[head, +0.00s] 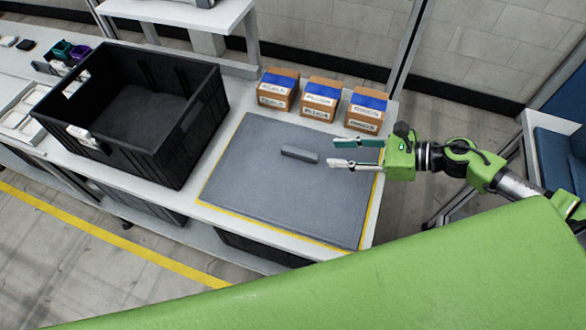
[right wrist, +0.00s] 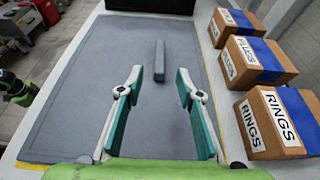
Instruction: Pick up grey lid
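The grey lid (head: 260,200) looks like the large flat grey panel lying on the white table, with a thin yellow border showing along its edges. A raised grey bar (head: 300,154) like a handle stands on it; the bar also shows in the right wrist view (right wrist: 159,60). My right gripper (head: 330,152) is open and empty above the panel's right part. Its fingertips point at the bar. In the right wrist view the bar lies ahead of the gap between the fingers (right wrist: 159,82), apart from them.
A black crate (head: 108,135) stands on the table left of the panel. Three cardboard boxes with blue tape (head: 279,90) line the table's back edge; the nearest in the right wrist view reads RINGS (right wrist: 275,125). A white shelf (head: 190,12) stands behind the crate.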

